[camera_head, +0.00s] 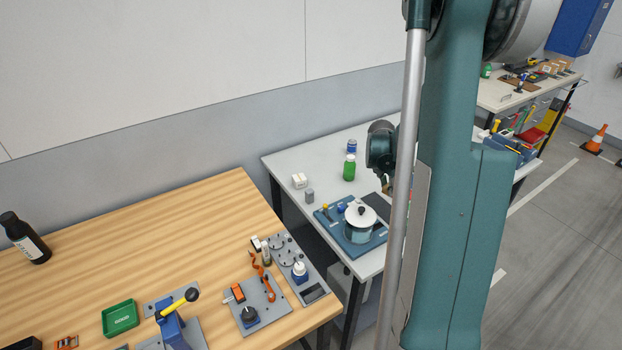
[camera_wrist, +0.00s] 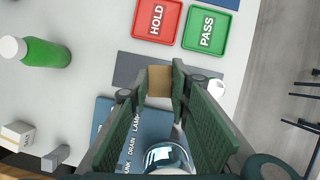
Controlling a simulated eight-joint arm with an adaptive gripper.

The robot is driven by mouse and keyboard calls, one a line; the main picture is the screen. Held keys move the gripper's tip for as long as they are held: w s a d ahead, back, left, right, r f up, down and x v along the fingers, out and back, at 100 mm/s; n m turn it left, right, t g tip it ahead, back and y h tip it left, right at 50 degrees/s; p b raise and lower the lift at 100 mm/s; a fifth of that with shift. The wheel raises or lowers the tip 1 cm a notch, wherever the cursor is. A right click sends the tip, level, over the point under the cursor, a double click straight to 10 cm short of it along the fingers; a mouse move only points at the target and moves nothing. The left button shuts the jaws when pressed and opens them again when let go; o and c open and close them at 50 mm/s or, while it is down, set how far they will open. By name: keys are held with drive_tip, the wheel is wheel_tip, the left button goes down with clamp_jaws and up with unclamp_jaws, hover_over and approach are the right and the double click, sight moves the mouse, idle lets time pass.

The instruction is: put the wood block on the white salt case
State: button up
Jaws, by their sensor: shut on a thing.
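The wood block (camera_wrist: 160,80) is a small tan block held between the fingertips of my gripper (camera_wrist: 160,86) in the wrist view. My gripper is shut on it, above the grey table. In the head view, my arm hides most of the gripper. The white salt case seems to be the small white box (camera_head: 299,181) on the grey table's left side. It also shows at the lower left of the wrist view (camera_wrist: 18,134), apart from my gripper, with its top bare.
A small grey block (camera_head: 309,196) stands close to the white box. A green bottle (camera_head: 349,168) and a blue-and-white jar (camera_head: 351,146) stand behind. A lidded pot (camera_head: 359,228) sits on a blue board (camera_head: 334,229). Red (camera_wrist: 157,18) and green (camera_wrist: 206,27) trays lie beyond my gripper.

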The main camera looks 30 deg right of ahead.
drive_tip(key=w+a+r+n, duration=0.1)
drive_tip(key=w+a, duration=0.3)
drive_tip(key=w, duration=0.5)
drive_tip(key=w+a+r, duration=0.1)
drive_tip(key=w+a, duration=0.4)
drive_tip(key=w, duration=0.4)
wheel_tip(320, 180, up, 2)
drive_tip(key=n+t, duration=0.1)
hover_over(301, 176)
drive_tip(key=a, duration=0.2)
drive_tip(key=shift+s+d+r+y, duration=0.2)
drive_tip(key=shift+s+y, duration=0.05)
drive_tip(key=shift+y, duration=0.05)
drive_tip(key=shift+f, duration=3.15)
drive_tip(key=shift+f, duration=1.85)
drive_tip(key=shift+f, duration=0.15)
